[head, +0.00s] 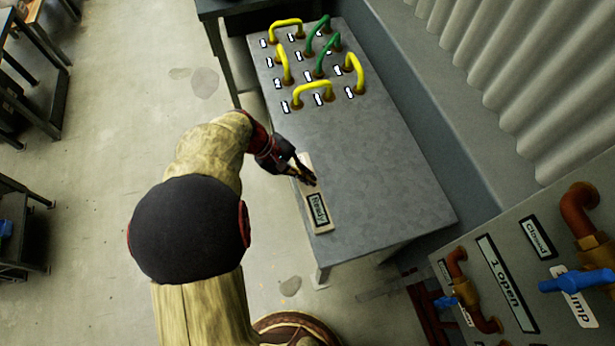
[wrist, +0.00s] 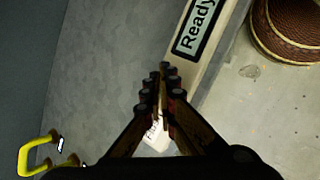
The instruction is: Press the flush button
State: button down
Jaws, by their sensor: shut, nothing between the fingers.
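A narrow pale panel (head: 322,228) lies along the near left edge of the grey metal table. Its small display (head: 318,208) reads "Ready"; it also shows in the wrist view (wrist: 198,27). My gripper (head: 309,181) is over the panel's far half, beside the display. In the wrist view my gripper (wrist: 165,75) has its fingertips together with nothing between them. A white label (wrist: 154,132) at the panel's end shows partly between the fingers. I cannot make out a flush button; my fingers cover part of the panel. Whether the tips touch it cannot be told.
Yellow hoses (head: 313,88) and green hoses (head: 320,52) link ports at the table's far end. The table's (head: 385,190) middle is clear. A board with blue-handled valves (head: 578,280) stands at lower right. A corrugated wall runs along the right.

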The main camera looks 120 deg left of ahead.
jog(key=shift+f, duration=0.2)
dwell(0.5)
jog(key=shift+r+p, duration=0.55)
jog(key=shift+r, duration=0.35)
jog(key=shift+r+p, duration=1.55)
jog(key=shift+r, duration=0.95)
